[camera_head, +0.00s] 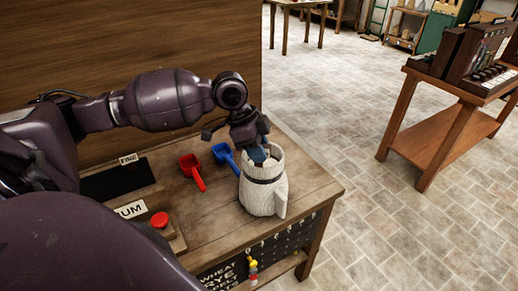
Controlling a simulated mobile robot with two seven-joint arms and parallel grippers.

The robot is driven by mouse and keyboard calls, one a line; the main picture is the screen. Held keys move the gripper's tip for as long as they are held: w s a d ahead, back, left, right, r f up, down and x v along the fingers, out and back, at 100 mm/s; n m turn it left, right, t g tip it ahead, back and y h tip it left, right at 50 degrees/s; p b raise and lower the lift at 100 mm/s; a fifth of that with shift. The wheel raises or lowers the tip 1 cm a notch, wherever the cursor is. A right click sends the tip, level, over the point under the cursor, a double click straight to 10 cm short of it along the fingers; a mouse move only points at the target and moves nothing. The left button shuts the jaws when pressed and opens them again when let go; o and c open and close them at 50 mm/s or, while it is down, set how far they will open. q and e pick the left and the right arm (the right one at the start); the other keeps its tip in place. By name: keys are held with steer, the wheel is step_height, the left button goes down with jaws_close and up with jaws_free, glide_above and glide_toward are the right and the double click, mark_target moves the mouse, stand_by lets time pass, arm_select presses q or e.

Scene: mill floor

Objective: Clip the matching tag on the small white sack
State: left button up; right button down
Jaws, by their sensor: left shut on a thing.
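The small white sack (262,193) stands upright near the right end of the wooden bench, with a dark band around its neck. A pale flap sticks out at its lower right. My left gripper (257,151) reaches down over the sack's mouth. It is shut on a small blue thing (258,156), which looks like a tag but is partly hidden by the fingers. I cannot tell whether the blue thing touches the sack. Several coloured tags (253,269) hang on the bench's dark front panel. My right gripper is out of view.
A red scoop (192,171) and a blue scoop (225,156) lie left of the sack. A red button (159,220) sits at the bench's left. A lettered board (233,273) reads WHEAT, RYE, SPELT. A wooden stand (442,133) is at right, with open floor between.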

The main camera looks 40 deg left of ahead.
mark_target(259, 168)
arm_select(q)
steer(key=shift+f, duration=0.55)
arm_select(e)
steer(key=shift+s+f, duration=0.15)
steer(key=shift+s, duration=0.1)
arm_select(q)
steer(key=shift+f, duration=0.35)
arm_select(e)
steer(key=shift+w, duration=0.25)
arm_select(q)
steer(key=shift+f, duration=1)
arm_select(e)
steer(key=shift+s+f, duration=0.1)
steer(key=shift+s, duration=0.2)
